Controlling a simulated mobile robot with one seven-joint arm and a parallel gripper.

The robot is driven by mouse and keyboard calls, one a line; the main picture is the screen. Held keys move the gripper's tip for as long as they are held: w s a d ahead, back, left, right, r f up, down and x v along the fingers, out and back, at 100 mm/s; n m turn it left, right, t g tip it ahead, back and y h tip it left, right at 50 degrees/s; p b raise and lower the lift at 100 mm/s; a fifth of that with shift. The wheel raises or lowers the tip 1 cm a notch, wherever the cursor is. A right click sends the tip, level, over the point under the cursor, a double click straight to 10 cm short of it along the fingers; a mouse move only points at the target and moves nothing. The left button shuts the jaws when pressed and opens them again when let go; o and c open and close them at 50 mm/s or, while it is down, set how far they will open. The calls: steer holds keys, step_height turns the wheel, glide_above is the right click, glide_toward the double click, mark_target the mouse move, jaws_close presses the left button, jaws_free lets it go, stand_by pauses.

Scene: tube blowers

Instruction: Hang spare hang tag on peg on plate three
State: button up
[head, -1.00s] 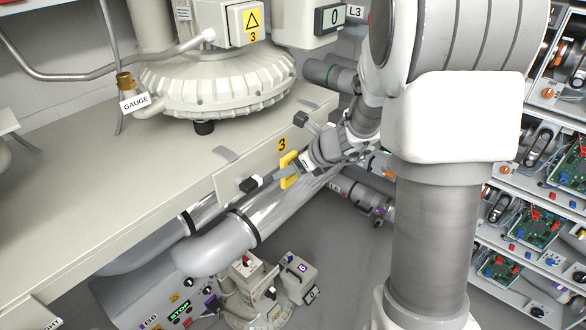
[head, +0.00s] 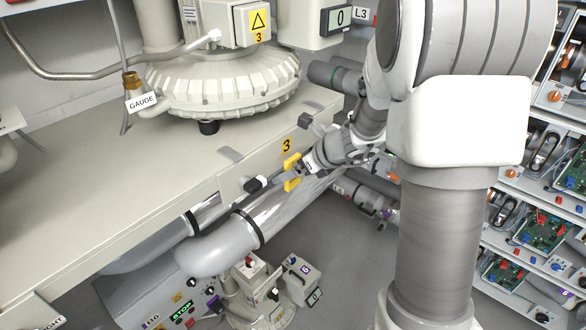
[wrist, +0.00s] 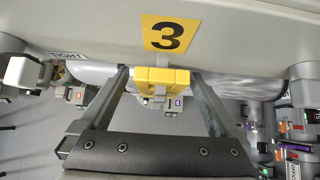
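The yellow hang tag (head: 292,184) is at the front of plate three, just below its yellow "3" label; my gripper partly hides it in the head view. In the wrist view the tag (wrist: 162,77) sits centrally between my two grey fingers, with a small grey part at its middle. My gripper (wrist: 161,76) has its fingers spread on either side of the tag. A thin gap seems to show on the left; contact on the right is unclear. My gripper (head: 300,170) points at the plate (head: 229,190).
A large grey pipe (head: 225,245) runs below the bench edge. A blower (head: 220,88) stands on the bench. Shelves with circuit boards (head: 540,230) stand at right.

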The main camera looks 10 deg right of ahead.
steer(key=p+v, duration=0.3)
steer(key=v, duration=1.3)
steer(key=s+a+r+n+h, duration=0.2)
steer(key=s+n, duration=0.7)
steer(key=n, duration=0.5)
steer(key=s+a+r+n+g+h, duration=0.1)
steer(key=s+a+r+n+h, duration=0.1)
steer(key=s+n, duration=0.7)
steer(key=shift+s+a+r+n+g+h, duration=0.15)
steer(key=shift+a+r+n+g+h, duration=0.7)
steer(key=shift+n, duration=2.05)
steer(key=shift+a+f+t+y, duration=0.25)
steer(key=shift+a+f+t, duration=0.1)
steer(key=shift+f+t, duration=0.15)
